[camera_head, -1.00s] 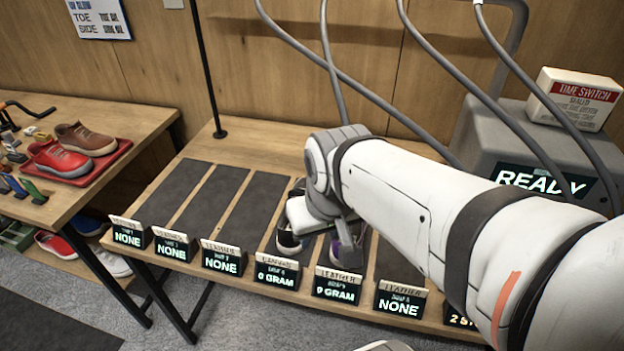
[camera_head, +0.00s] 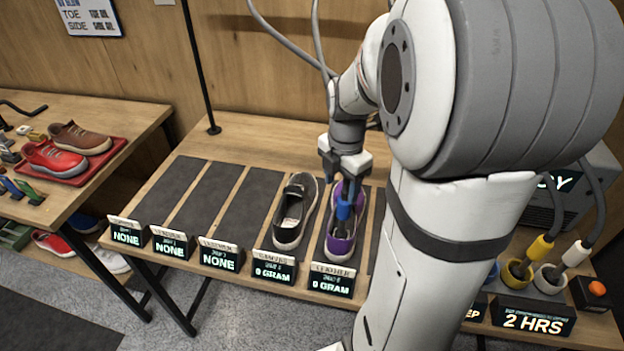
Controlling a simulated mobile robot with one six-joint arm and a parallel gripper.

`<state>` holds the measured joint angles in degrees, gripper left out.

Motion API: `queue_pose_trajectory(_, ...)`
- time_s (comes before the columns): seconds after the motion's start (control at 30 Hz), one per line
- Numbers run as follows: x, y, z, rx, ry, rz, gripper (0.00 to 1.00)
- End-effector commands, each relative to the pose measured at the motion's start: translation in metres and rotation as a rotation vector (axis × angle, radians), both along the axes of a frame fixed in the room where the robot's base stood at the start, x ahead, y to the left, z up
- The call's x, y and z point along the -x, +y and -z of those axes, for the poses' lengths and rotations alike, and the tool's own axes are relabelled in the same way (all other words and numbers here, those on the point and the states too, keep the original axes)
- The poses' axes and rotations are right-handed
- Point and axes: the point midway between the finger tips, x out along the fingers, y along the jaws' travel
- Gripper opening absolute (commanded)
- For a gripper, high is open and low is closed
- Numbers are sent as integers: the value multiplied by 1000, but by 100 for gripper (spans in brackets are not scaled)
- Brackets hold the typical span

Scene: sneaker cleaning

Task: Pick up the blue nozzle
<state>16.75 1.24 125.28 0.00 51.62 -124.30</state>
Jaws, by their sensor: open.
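The blue nozzle (camera_head: 346,208) is in the camera_head view, upright at the opening of the purple shoe (camera_head: 339,246) on the rack. My gripper (camera_head: 345,190) points down over this shoe and is open. The nozzle's upper part is at the gripper's fingers; whether they touch it cannot be told. The nozzle's lower end is hard to make out against the shoe's dark inside.
A black and grey shoe (camera_head: 293,212) stands close on the left. Small label displays (camera_head: 274,269) line the rack's front edge. Yellow (camera_head: 541,246) and white (camera_head: 577,254) nozzles with hoses stand at right. Empty dark mats (camera_head: 245,210) lie left.

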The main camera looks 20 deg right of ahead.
Motion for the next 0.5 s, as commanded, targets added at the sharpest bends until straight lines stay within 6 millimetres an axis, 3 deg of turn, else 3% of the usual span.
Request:
queue_pose_trajectory(0.2,-11,-17,10,-5,30,-234,58)
queue_pose_trajectory(0.5,-11,-18,37,-7,36,-277,58)
